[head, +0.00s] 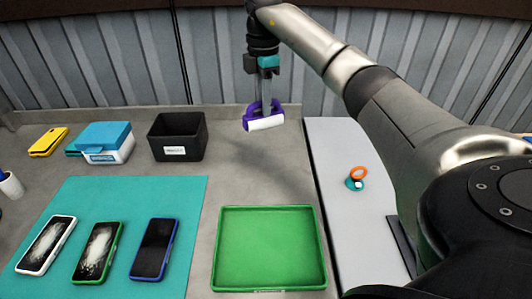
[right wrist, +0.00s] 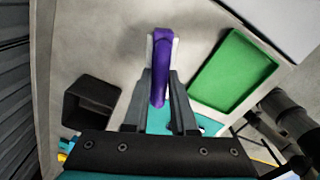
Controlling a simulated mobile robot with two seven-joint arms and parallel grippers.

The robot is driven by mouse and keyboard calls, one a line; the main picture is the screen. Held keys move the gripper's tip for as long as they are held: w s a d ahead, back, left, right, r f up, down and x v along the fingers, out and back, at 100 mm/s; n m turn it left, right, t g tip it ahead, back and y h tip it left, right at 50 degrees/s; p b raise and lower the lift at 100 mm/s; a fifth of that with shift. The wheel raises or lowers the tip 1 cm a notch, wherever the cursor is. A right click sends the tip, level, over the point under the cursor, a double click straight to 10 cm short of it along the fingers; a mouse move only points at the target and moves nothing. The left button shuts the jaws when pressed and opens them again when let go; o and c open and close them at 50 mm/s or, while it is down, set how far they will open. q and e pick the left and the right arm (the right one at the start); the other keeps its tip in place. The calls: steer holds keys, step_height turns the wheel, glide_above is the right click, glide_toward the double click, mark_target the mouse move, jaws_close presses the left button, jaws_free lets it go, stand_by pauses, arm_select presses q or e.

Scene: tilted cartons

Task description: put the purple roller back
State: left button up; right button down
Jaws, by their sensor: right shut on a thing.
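The purple roller (head: 264,120) has a purple handle frame and a white cylinder. It hangs in the air above the back of the table, to the right of the black bin. My right gripper (head: 265,98) points down and is shut on its purple handle. In the right wrist view the purple handle (right wrist: 160,75) lies between the two fingers (right wrist: 160,105), with a bit of the white cylinder showing behind. My left gripper is in neither view.
A black open bin (head: 178,137) stands at the back. A green tray (head: 268,250) lies at the front. Three phones, including a blue one (head: 154,249), lie on a teal mat (head: 135,195). A white and blue box (head: 104,143) stands back left. An orange ring (head: 358,173) on a teal base sits on the grey strip (head: 345,235).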

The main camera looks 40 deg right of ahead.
steer(key=shift+d+f+b, duration=0.1)
steer(key=shift+f+b, duration=0.8)
steer(key=shift+f, duration=6.6)
steer(key=shift+f, duration=0.15)
steer(key=c, duration=0.7)
jaws_free()
step_height(320, 180, up, 12)
steer(key=shift+r+p, duration=0.15)
steer(key=shift+p, duration=0.65)
